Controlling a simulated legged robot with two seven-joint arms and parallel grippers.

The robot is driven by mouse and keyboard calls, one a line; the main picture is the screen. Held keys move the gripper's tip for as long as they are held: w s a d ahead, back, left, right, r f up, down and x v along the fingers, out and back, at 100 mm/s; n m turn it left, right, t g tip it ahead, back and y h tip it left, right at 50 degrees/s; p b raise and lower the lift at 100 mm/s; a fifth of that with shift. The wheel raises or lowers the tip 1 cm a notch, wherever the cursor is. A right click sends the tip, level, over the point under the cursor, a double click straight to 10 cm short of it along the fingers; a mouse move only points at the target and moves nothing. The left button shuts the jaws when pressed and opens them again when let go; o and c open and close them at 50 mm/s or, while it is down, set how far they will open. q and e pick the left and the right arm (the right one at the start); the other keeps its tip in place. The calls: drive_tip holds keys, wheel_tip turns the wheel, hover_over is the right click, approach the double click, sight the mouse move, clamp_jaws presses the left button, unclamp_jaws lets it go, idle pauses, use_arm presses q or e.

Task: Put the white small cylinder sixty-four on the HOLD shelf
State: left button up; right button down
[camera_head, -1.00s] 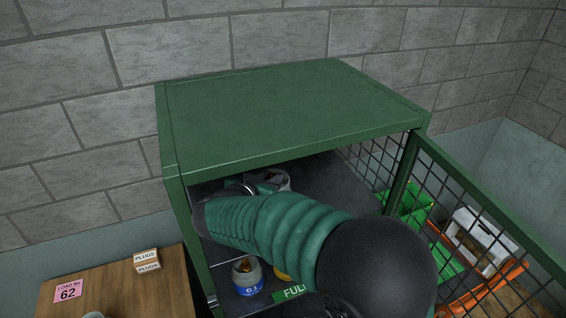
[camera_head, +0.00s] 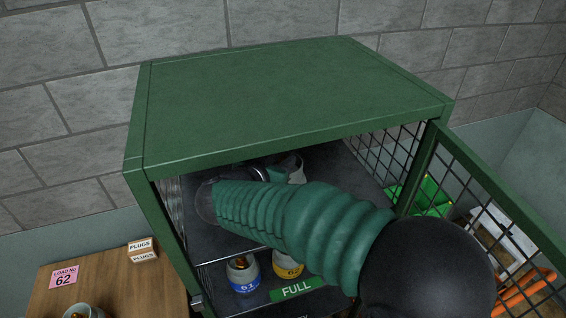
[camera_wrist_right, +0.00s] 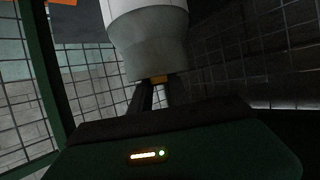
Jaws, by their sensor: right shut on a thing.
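My right arm reaches through the open front of the green cage cabinet (camera_head: 290,100) into its upper compartment, above a dark shelf (camera_head: 215,240). My right gripper (camera_head: 284,168) is partly hidden by my own arm. In the right wrist view its fingers (camera_wrist_right: 153,92) are shut on a white small cylinder (camera_wrist_right: 147,30) with a grey tapered neck, seen close up. Its number does not show. I cannot tell whether its base touches the shelf. No HOLD label is readable. My left gripper is not in view.
The mesh door (camera_head: 480,200) stands open at right. A wooden table (camera_head: 110,285) at left holds a PLUGS box (camera_head: 143,250) and another cylinder (camera_head: 83,312).

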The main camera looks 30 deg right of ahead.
drive_tip(key=shift+s+a+f, duration=0.1)
drive_tip(key=shift+s+a, duration=0.1)
drive_tip(key=c, duration=1.3)
unclamp_jaws()
drive_tip(key=a, duration=0.2)
drive_tip(key=shift+w+a, duration=0.25)
drive_tip(key=shift+a, duration=0.05)
drive_tip(key=shift+o, duration=0.2)
drive_tip(key=shift+w+a+r, duration=0.1)
drive_tip(key=shift+a+r, duration=0.05)
drive_tip(key=shift+r, duration=0.05)
drive_tip(key=shift+s+d+f, duration=0.15)
drive_tip(key=shift+s+d, duration=0.05)
drive_tip(key=shift+d, duration=0.9)
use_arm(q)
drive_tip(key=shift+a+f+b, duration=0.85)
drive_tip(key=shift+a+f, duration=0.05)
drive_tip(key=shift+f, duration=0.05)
use_arm(e)
drive_tip(key=v, duration=1.2)
drive_tip(key=shift+a, duration=0.45)
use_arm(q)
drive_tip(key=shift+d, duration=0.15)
use_arm(e)
drive_tip(key=shift+w+d, duration=0.15)
drive_tip(key=shift+w, duration=0.05)
